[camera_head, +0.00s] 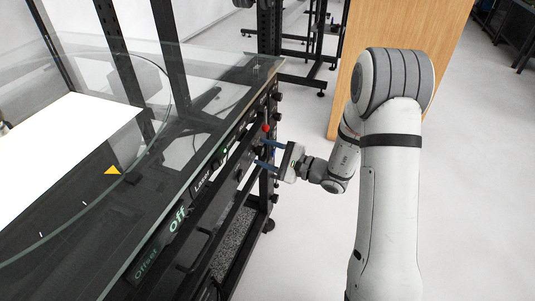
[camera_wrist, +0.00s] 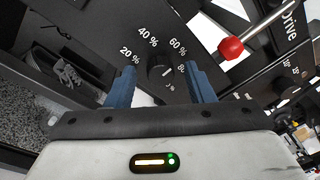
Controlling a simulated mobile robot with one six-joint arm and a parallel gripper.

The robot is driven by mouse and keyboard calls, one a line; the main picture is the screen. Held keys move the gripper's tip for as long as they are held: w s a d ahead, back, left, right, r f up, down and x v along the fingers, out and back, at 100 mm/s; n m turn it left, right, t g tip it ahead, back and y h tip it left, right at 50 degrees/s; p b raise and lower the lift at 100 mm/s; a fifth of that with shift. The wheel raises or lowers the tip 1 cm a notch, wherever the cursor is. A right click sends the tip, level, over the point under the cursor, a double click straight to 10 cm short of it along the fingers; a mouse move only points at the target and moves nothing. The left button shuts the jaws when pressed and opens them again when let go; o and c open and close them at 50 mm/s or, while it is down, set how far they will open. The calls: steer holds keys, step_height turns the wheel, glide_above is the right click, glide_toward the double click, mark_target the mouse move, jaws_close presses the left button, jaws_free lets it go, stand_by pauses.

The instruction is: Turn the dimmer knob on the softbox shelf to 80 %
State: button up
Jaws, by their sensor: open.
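The black dimmer knob (camera_wrist: 160,73) sits on the dark panel in the wrist view, ringed by white labels 20 %, 40 % and 60 %. The 80 % label is partly hidden behind the right blue finger, and a lower label is small and partly covered. A small light mark shows on the knob's right side; its exact setting is hard to read. My gripper (camera_wrist: 159,68) is open, with one blue finger on each side of the knob and visible gaps to it. In the head view my gripper (camera_head: 257,154) faces the shelf front; the knob is not clear there.
A lever with a red ball (camera_wrist: 230,47) sticks out close to the right finger; the red ball also shows in the head view (camera_head: 265,128). The glass turntable top (camera_head: 190,120) overhangs the panel. Lit labels "Off" and "Laser" lie nearer.

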steer(key=shift+c, duration=0.2)
steer(key=c, duration=0.9)
steer(key=shift+c, duration=0.2)
steer(key=shift+r+m, duration=0.1)
steer(key=shift+m, duration=0.2)
steer(key=m+p, duration=0.5)
steer(key=m+g+p, duration=0.1)
steer(key=m+p, duration=0.3)
steer(key=m, duration=0.1)
steer(key=shift+r+h+p, duration=0.1)
steer(key=shift+h+p, duration=0.2)
steer(key=shift+p, duration=0.1)
steer(key=shift+m, duration=0.4)
